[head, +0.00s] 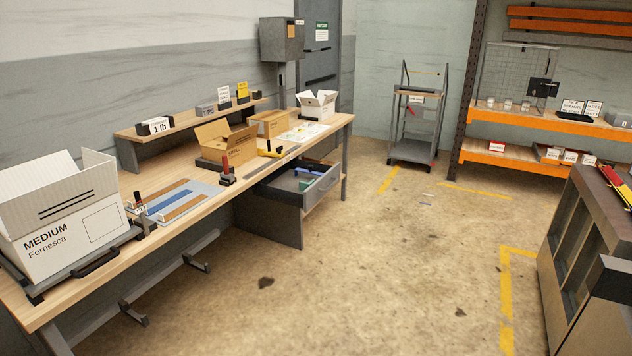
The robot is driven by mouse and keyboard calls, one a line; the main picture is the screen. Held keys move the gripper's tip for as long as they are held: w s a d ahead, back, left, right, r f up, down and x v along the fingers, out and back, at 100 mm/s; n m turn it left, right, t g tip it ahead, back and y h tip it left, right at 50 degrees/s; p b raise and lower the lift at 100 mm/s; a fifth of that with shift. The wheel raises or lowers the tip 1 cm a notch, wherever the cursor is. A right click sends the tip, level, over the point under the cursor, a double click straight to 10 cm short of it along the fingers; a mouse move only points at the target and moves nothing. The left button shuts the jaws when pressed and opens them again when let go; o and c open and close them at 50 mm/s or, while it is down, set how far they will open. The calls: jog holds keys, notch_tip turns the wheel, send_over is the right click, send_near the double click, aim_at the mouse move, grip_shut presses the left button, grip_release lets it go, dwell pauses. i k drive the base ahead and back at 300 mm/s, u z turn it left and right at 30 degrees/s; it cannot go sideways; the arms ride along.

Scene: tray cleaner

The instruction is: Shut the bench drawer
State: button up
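The bench drawer (322,186) hangs under the far part of the wooden workbench (180,172). It is pulled out toward the open floor, and its grey front panel stands clear of the bench edge. Several small items lie inside it, one of them greenish; they are too small to name. The drawer sits in a grey cabinet (268,216) under the bench. My gripper is not in view.
A white box marked MEDIUM (65,225) stands on the near bench end. Open cartons (226,146) and tools lie along the bench top. A cart (413,135) and orange shelving (545,118) stand at the back. A grey unit (590,250) is at right. The middle floor is clear.

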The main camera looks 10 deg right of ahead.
aim_at(282, 184)
jog(key=i, duration=1)
jog(key=u, duration=0.6)
jog(key=i, duration=0.75)
jog(key=u, duration=0.65)
